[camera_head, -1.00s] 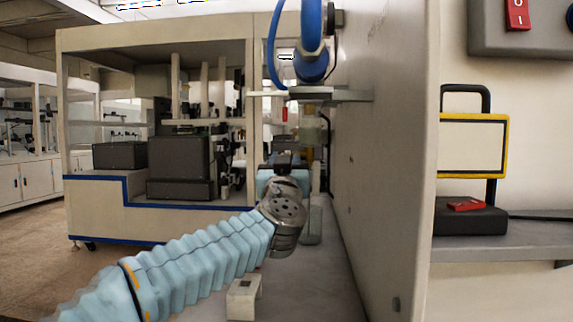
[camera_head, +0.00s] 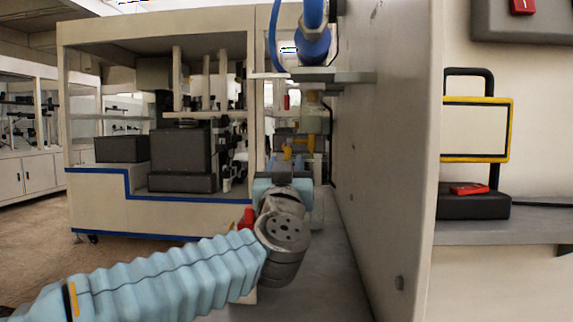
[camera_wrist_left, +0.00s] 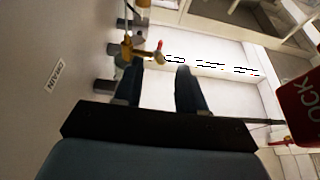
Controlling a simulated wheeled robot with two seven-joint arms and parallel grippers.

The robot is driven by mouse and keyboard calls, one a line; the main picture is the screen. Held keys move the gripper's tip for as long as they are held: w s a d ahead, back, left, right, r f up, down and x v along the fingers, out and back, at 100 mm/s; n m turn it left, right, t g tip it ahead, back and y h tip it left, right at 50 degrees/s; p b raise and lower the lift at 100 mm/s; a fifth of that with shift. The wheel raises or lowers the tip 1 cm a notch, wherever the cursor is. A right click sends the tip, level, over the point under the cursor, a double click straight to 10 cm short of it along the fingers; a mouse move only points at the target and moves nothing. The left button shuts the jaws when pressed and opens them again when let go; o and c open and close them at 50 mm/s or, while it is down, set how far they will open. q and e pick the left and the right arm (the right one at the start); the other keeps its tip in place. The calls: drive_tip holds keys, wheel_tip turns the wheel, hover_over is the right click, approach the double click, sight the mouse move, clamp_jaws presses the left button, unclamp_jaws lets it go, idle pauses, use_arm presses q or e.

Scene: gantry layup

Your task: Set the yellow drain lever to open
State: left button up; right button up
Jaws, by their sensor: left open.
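In the head view small yellow parts (camera_head: 300,146) show beyond my left gripper (camera_head: 284,166); which one is the lever is hard to tell. The left gripper is open, and its two dark fingers show apart in the left wrist view (camera_wrist_left: 159,72). Nothing is visible between them. My wrist hides much of the gripper in the head view. My right gripper is not in view.
A tall beige panel (camera_head: 385,160) stands close on the right. A shelf plate (camera_head: 335,77) with a blue fitting (camera_head: 312,48) is above the gripper. A red LOCK tag (camera_wrist_left: 302,108) is close at the right of the wrist view. A black box (camera_head: 180,152) sits left.

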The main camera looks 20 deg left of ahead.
use_arm(q)
drive_tip(key=shift+g, duration=0.7)
drive_tip(key=s+r+p, duration=0.2)
drive_tip(key=p, duration=0.1)
drive_tip(key=s+r+p, duration=0.1)
drive_tip(key=shift+s+d+p, duration=0.15)
drive_tip(key=shift+d+p, duration=0.1)
drive_tip(key=shift+p, duration=0.15)
drive_tip(key=shift+c, duration=0.2)
drive_tip(key=g+h+p, duration=0.2)
drive_tip(key=g+p, duration=0.1)
drive_tip(key=p, duration=0.1)
approach(287, 155)
drive_tip(key=shift+m, duration=0.3)
drive_tip(key=w, duration=0.3)
drive_tip(key=w+a, duration=0.1)
drive_tip(key=w, duration=0.3)
drive_tip(key=w+a, duration=0.1)
drive_tip(key=w, duration=0.3)
drive_tip(key=shift+f, duration=0.25)
